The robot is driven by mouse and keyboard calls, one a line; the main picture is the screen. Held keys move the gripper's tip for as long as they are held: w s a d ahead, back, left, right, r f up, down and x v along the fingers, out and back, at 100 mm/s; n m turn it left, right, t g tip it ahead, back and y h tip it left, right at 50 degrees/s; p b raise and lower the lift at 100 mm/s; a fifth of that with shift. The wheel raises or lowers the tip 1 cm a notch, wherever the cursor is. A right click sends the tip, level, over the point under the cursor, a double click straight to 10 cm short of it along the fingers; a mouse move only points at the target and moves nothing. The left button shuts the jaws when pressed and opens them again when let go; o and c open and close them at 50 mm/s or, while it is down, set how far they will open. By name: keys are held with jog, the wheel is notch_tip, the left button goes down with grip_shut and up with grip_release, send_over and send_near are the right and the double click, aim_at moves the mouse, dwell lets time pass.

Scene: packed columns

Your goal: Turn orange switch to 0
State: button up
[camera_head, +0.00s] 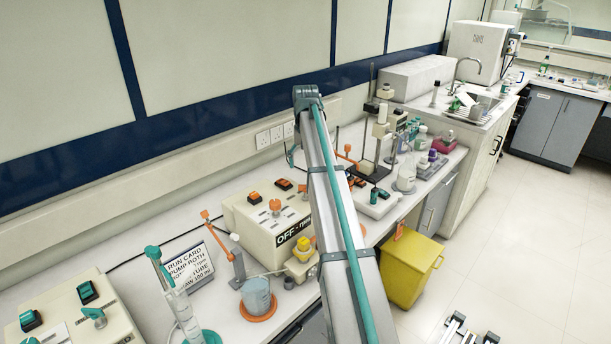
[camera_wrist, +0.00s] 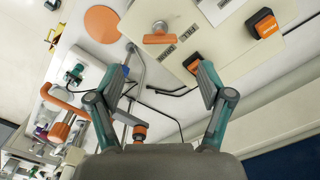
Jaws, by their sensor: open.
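A cream control box (camera_head: 240,222) stands on the bench in the head view, with two orange rocker switches, one on the left (camera_head: 255,197) and one on the right (camera_head: 283,184), in black frames. An orange knob (camera_head: 275,206) sits on the same top face. In the wrist view the panel shows the knob (camera_wrist: 160,38) and the two rockers, one at upper right (camera_wrist: 265,25) and one nearer my gripper (camera_wrist: 194,62). My gripper (camera_wrist: 163,84) is open and empty, apart from the switches. The switch positions are too small to read. My arm hides the gripper in the head view.
A box with teal switches (camera_head: 85,310), a run card sign (camera_head: 190,267) and a beaker on an orange disc (camera_head: 257,297) stand left and in front. Orange-clamped stands and bottles crowd the right. A yellow bin (camera_head: 408,270) is on the floor.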

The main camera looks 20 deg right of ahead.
notch_tip(320, 180, up, 4)
jog(key=shift+f, duration=0.25)
